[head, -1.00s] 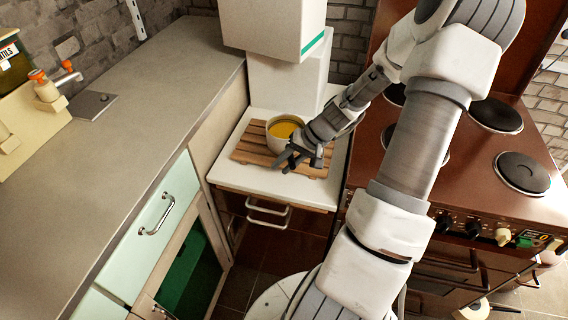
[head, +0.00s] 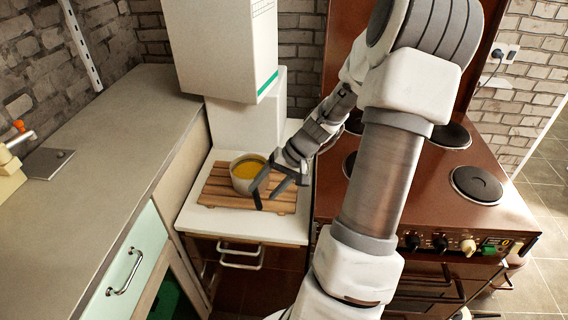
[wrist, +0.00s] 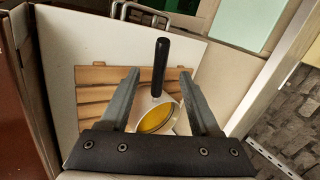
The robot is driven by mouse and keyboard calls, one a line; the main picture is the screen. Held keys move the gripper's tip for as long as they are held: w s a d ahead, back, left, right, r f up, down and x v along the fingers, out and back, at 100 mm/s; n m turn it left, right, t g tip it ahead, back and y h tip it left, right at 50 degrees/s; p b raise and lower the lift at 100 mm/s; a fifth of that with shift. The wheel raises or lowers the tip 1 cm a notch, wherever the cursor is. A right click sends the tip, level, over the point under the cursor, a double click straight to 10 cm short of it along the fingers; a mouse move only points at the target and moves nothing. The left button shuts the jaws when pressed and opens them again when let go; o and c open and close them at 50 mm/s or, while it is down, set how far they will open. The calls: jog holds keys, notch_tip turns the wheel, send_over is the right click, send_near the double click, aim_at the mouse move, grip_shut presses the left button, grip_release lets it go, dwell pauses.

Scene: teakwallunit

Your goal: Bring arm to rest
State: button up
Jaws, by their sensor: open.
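My gripper (head: 270,193) is open, with its fingers pointing down near the front right of a pale pan (head: 240,180) holding something yellow. The pan stands on a slatted wooden board (head: 222,187). In the wrist view, the two grey fingers (wrist: 160,78) stand apart, and the pan (wrist: 158,118) with its black handle (wrist: 159,66) shows between them. The fingers do not hold the pan; whether one touches it I cannot tell. My arm reaches over the stove from the right.
The board lies on a white counter (head: 200,223) below a white hood (head: 220,40). A brown stove (head: 445,185) with several hotplates is on the right. A grey worktop (head: 110,120) runs along the left. Drawer handles (head: 240,262) stick out in front.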

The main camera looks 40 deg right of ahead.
jog(key=p+v, duration=0.1)
jog(key=v, duration=0.8)
jog(key=shift+s+d+r, duration=0.2)
jog(key=shift+r, duration=0.05)
